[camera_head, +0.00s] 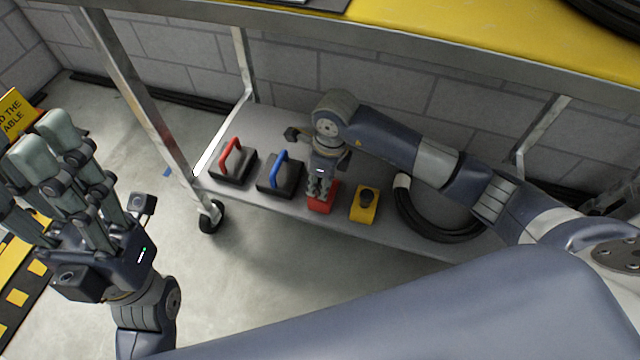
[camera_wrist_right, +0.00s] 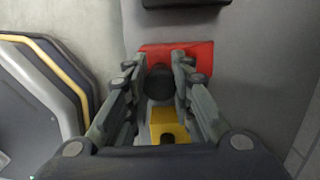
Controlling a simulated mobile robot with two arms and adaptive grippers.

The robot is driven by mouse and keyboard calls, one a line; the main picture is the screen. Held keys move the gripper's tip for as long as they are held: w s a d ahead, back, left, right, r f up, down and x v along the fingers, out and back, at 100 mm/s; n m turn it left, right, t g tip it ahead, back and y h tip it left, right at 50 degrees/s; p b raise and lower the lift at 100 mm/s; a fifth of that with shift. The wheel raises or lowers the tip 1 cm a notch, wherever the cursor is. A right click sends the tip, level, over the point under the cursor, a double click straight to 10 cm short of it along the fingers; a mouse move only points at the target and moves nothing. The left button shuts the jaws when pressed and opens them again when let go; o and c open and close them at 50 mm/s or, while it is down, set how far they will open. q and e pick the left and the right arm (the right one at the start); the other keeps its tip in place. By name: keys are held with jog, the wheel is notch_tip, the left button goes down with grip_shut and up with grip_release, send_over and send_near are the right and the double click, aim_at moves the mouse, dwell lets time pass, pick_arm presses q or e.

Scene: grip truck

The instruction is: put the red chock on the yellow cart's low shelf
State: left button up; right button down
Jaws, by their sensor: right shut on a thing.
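The red chock (camera_head: 323,204) is at the yellow cart's grey low shelf (camera_head: 289,208), between a blue-handled black block and a yellow block. I cannot tell if it touches the shelf or is just above it. My right gripper (camera_head: 319,188) points down over it and is shut on its black knob. In the right wrist view, the knob sits between the fingers (camera_wrist_right: 160,85), and the red chock (camera_wrist_right: 204,56) shows behind them. The cart's yellow top (camera_head: 440,25) is above. My left gripper (camera_head: 45,145) is empty, fingers up and spread.
On the shelf are a red-handled black block (camera_head: 233,168), a blue-handled black block (camera_head: 280,178), a yellow block with a black knob (camera_head: 363,208) and a coiled black hose (camera_head: 430,228). A cart post (camera_head: 150,105) stands at the left. A yellow sign (camera_head: 14,110) is at the far left.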

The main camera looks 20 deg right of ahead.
jog(key=shift+w+r, duration=0.1)
jog(key=shift+f, duration=0.2)
jog(key=c, duration=1.4)
grip_release()
jog(key=shift+r, duration=0.1)
